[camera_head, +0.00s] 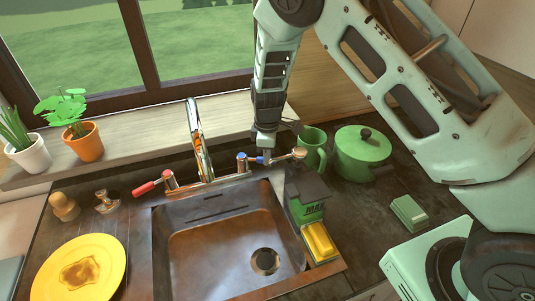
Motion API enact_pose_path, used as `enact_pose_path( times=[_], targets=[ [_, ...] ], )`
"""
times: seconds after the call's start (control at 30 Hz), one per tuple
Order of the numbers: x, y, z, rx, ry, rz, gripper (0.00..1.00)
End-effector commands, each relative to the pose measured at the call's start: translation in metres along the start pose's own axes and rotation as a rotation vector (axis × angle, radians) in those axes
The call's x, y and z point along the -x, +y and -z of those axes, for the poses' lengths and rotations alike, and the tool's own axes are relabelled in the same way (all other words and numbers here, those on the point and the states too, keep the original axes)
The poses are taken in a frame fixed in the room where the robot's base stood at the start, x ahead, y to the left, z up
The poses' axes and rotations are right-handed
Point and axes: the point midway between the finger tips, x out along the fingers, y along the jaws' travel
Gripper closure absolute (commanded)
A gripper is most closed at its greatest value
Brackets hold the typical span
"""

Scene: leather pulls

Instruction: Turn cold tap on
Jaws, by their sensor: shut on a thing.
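The tap (200,150) stands behind the sink, with a tall metal spout. Its hot handle (147,188) is red and points to the left. The cold tap handle (251,159) has a blue marking and points to the right from its post. My gripper (266,154) reaches down from above and is shut on the cold tap handle. The fingers hide part of the handle, and the fingertips are too small to make out clearly.
The sink basin (215,235) is empty. A green mug (314,143) and green pot (361,150) are close to my gripper's right. Potted plants (85,141) stand on the sill.

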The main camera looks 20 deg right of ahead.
Motion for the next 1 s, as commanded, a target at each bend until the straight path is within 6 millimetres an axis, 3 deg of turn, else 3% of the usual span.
enact_pose_path(
  times=[0.3,0.67,0.7,0.77,1.0],
  targets=[
    [0.000,-0.015,0.002,-0.197,0.001,-0.002,1.00],
    [0.001,-0.016,0.002,-0.224,0.001,-0.004,1.00],
    [0.001,-0.016,0.002,-0.224,0.001,-0.004,0.79],
    [0.001,-0.016,0.002,-0.224,0.001,-0.004,0.63],
    [0.001,-0.016,0.002,-0.223,0.000,-0.002,0.63]
  ],
)
